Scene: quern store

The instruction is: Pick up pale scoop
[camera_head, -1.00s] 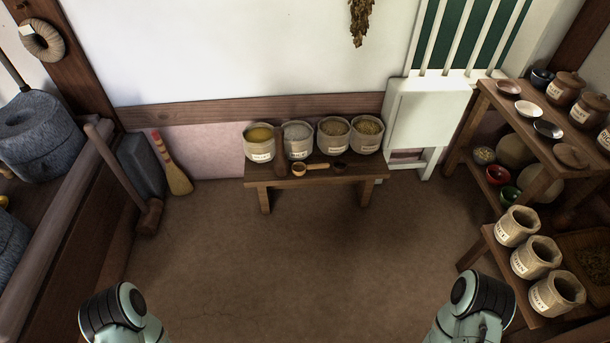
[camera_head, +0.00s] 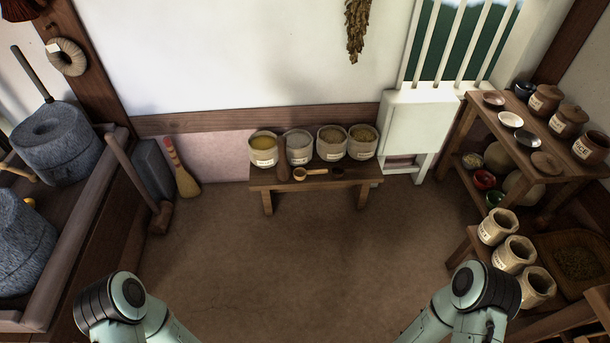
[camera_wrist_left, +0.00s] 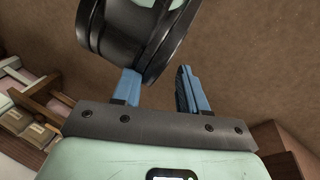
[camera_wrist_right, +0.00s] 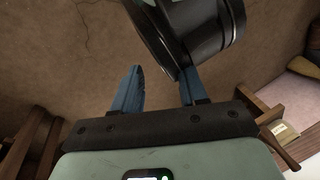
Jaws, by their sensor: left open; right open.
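The pale scoop (camera_head: 312,173) lies on the front part of the low wooden bench (camera_head: 262,186) by the far wall. Its handle points to the right. A darker scoop (camera_head: 338,174) lies to its right. Several sacks stand behind them on the bench. My left gripper (camera_wrist_left: 155,92) is open and empty in the left wrist view, with its blue fingers apart over the floor. My right gripper (camera_wrist_right: 160,90) is open and empty in the right wrist view. Both are far from the scoop. In the head view only the arms show, not the fingers.
Brown floor (camera_head: 290,250) lies clear before the bench. A stone quern (camera_head: 58,145) stands on a wooden platform at left, with a mallet (camera_head: 135,175) and broom (camera_head: 183,172) beside it. Shelves (camera_head: 540,150) with bowls and jars stand at right, with sacks (camera_head: 515,253) on a lower shelf.

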